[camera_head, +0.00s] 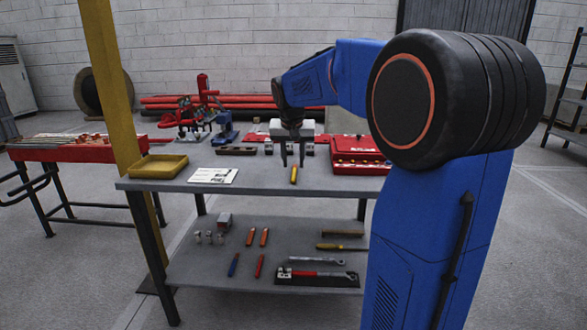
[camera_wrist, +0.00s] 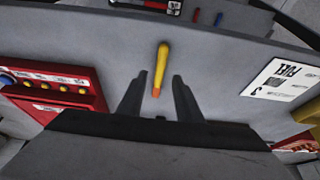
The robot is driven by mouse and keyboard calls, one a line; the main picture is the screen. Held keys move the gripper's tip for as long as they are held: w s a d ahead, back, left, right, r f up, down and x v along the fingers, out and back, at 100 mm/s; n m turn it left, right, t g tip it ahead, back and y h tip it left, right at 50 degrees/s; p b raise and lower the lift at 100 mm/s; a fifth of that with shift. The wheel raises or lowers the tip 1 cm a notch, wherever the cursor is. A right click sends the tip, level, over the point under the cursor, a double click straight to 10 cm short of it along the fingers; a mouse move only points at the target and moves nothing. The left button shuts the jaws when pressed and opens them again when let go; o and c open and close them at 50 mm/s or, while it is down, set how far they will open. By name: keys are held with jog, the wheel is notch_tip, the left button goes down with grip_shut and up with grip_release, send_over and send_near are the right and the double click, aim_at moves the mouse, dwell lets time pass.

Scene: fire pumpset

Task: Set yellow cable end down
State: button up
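The yellow cable end (camera_head: 294,175) is a short yellow piece with an orange tip, on or just above the grey tabletop near its front edge. It also shows in the wrist view (camera_wrist: 160,68), between and beyond my fingers. My gripper (camera_head: 293,160) is above and behind it, pointing down. In the wrist view the two dark fingers (camera_wrist: 160,95) stand apart, with a gap on both sides of the yellow piece. Whether the piece touches the tabletop is not certain.
The workbench (camera_head: 260,182) holds a yellow tray (camera_head: 158,166), a white printed card (camera_head: 213,175) and a red case (camera_head: 358,152). Tools lie on the lower shelf (camera_head: 205,265). A yellow post (camera_head: 112,90) stands at the left.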

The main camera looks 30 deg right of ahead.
jog(key=v, duration=0.7)
jog(key=s+a+f+n+y, duration=0.1)
jog(key=s+a+f, duration=0.4)
jog(key=s, duration=0.6)
jog(key=s+a+f+n, duration=0.3)
jog(key=s+a+f, duration=0.2)
jog(key=s, duration=0.6)
jog(key=s+a+f+n+t+y, duration=0.1)
jog(key=s+a+f+n, duration=0.1)
jog(key=s+a+f, duration=0.3)
jog(key=s+f, duration=0.3)
jog(key=s, duration=0.3)
jog(key=shift+s+f+n+y, duration=0.15)
jog(key=shift+s+n+y, duration=0.15)
jog(key=shift+s+n, duration=0.1)
jog(key=shift+a, duration=0.1)
